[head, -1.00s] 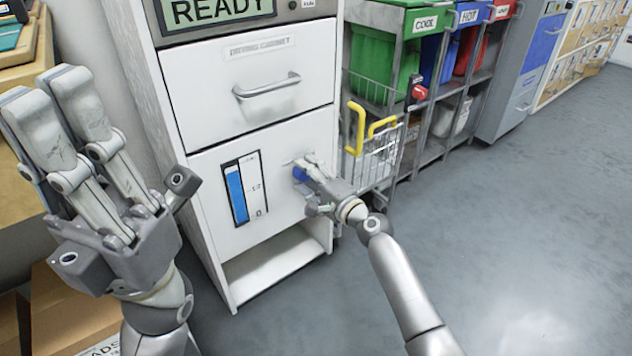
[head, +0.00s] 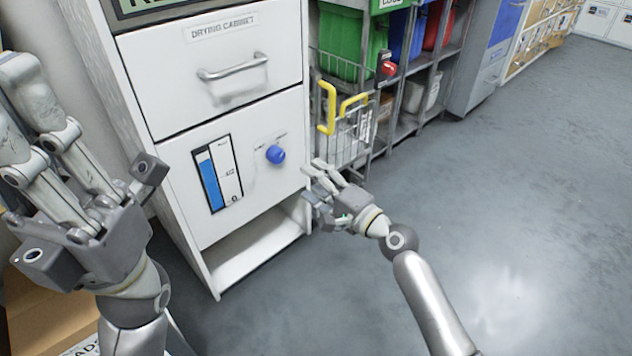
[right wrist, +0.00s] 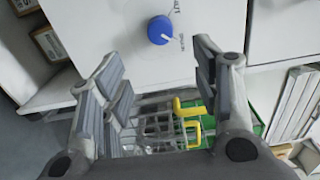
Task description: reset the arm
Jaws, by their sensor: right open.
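My right gripper (head: 318,192) is open and empty, out in front of the lower right side of the white drying cabinet (head: 282,115). It is apart from the blue knob (head: 275,154) on the cabinet's lower panel. In the right wrist view the knob (right wrist: 160,31) shows beyond the spread fingers (right wrist: 157,70), with nothing between them. My left gripper (head: 85,130) is raised at the left of the head view, its fingers spread from the thumb and empty.
The cabinet has a drawer handle (head: 233,67), a blue level gauge (head: 219,174) and an open bottom shelf (head: 250,255). A wire basket (head: 352,138) with yellow handles stands beside it. A green bin (head: 341,42) is behind. The grey floor (head: 520,220) at right is clear.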

